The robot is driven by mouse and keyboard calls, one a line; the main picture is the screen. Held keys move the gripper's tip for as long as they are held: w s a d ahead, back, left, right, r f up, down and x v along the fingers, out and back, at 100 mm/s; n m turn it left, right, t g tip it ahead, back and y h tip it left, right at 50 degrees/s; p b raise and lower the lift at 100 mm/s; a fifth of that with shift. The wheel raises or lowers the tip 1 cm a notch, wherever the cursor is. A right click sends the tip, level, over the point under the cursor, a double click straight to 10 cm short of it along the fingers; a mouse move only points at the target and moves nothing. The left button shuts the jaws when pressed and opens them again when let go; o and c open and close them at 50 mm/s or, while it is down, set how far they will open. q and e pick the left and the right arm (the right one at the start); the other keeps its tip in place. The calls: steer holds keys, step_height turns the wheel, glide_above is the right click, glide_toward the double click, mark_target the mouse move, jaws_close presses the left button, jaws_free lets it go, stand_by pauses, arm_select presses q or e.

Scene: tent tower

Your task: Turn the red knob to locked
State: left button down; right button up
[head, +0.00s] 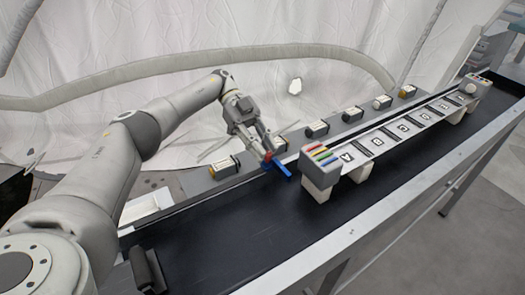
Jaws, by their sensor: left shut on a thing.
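A small red piece (268,157), which looks like the red knob, shows at the tips of my left gripper (266,152). My left gripper reaches down from the left and is shut on it. A blue bar (279,168) sticks out just below and to the right of the red piece. The fingers partly hide the red piece, and I cannot read any locked mark or its turn angle. My right gripper is not in view.
A long grey rack (372,147) with lettered tiles and coloured stripes stands right of the gripper on the black bench top (230,225). Several small boxes, one of them a grey box (317,129), line the back ledge. A white curtain hangs behind.

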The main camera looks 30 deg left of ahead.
arm_select(q)
steer(key=shift+r, duration=0.1)
steer(key=c, duration=1.3)
jaws_free()
steer(key=shift+d, duration=0.1)
step_height(320, 180, up, 10)
steer(key=shift+f, duration=0.1)
